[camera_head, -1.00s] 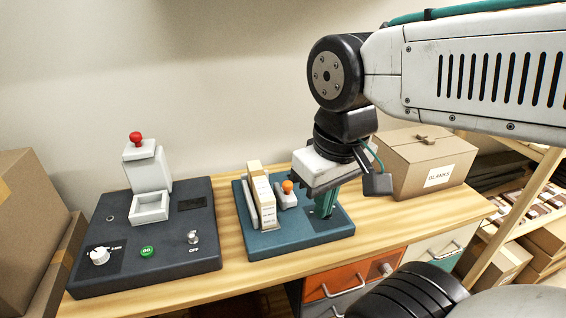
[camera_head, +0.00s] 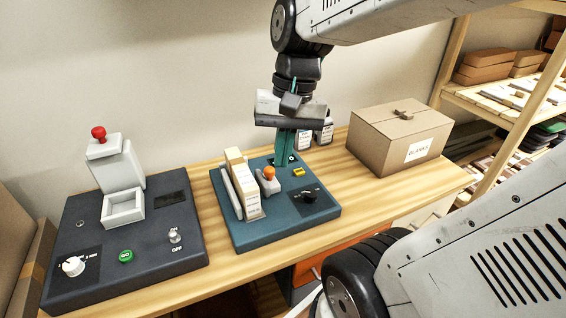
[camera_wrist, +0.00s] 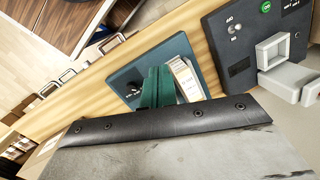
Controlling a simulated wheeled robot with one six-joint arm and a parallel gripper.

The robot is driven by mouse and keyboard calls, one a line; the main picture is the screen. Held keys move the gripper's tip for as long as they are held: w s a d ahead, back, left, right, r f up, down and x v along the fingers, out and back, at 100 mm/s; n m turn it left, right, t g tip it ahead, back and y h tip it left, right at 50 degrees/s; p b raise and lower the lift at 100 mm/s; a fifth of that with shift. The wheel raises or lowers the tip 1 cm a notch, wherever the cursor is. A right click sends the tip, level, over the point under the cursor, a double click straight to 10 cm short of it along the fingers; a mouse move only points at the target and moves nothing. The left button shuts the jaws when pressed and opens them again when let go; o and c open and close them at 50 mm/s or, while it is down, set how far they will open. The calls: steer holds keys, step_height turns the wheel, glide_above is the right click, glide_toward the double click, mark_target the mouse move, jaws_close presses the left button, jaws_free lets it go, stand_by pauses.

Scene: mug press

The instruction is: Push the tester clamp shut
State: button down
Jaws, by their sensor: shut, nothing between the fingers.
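The tester is a blue panel (camera_head: 280,222) on the wooden bench. On its left side a cream block with a printed white label (camera_head: 244,185) stands upright beside a grey plate (camera_head: 229,187). The clamp's grey jaw (camera_head: 269,186) with an orange knob (camera_head: 270,171) stands right of the block; whether they touch is unclear. My gripper (camera_head: 284,160) points down with its teal fingers shut and empty, behind and right of the knob, low over the panel's back. In the wrist view my fingers (camera_wrist: 158,88) overlap the panel beside the block (camera_wrist: 186,80) and hide the knob.
A dark panel (camera_head: 176,242) with a grey stand and red knob (camera_head: 98,132) lies left of the tester. A cardboard box (camera_head: 398,140) stands to the right. Small labelled items (camera_head: 325,133) stand behind my gripper. A black dial (camera_head: 309,196) is on the tester's front right.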

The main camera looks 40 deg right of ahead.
steer(key=w+d+f+m+t+y, duration=0.1)
steer(key=w+d+f+m, duration=0.2)
steer(key=d+m, duration=0.2)
steer(key=w+d+f+m+t+y, duration=0.1)
steer(key=w+d+f+m+y, duration=0.1)
steer(key=d+m, duration=0.4)
steer(key=w+d+f+m+t+y, duration=0.1)
steer(key=w+d+f+m, duration=0.3)
steer(key=d, duration=0.7)
steer(key=shift+w+f+m+t+y, duration=0.2)
steer(key=shift+f+m+t+y, duration=0.1)
steer(key=shift+m+y, duration=0.45)
steer(key=shift+d, duration=0.1)
glide_toward(268, 178)
steer(key=d+f, duration=0.2)
steer(key=f, duration=0.1)
steer(key=shift+s+d, duration=0.1)
steer(key=shift+s, duration=0.1)
steer(key=shift+w+a+f, duration=0.1)
steer(key=shift+w+a, duration=0.15)
steer(key=shift+a, duration=0.35)
steer(key=shift+w+a+f, duration=0.1)
steer(key=shift+w+a, duration=0.15)
steer(key=shift+a, duration=0.3)
steer(key=shift+w+a+f, duration=0.1)
steer(key=shift+w+a, duration=0.25)
steer(key=shift+a, duration=0.35)
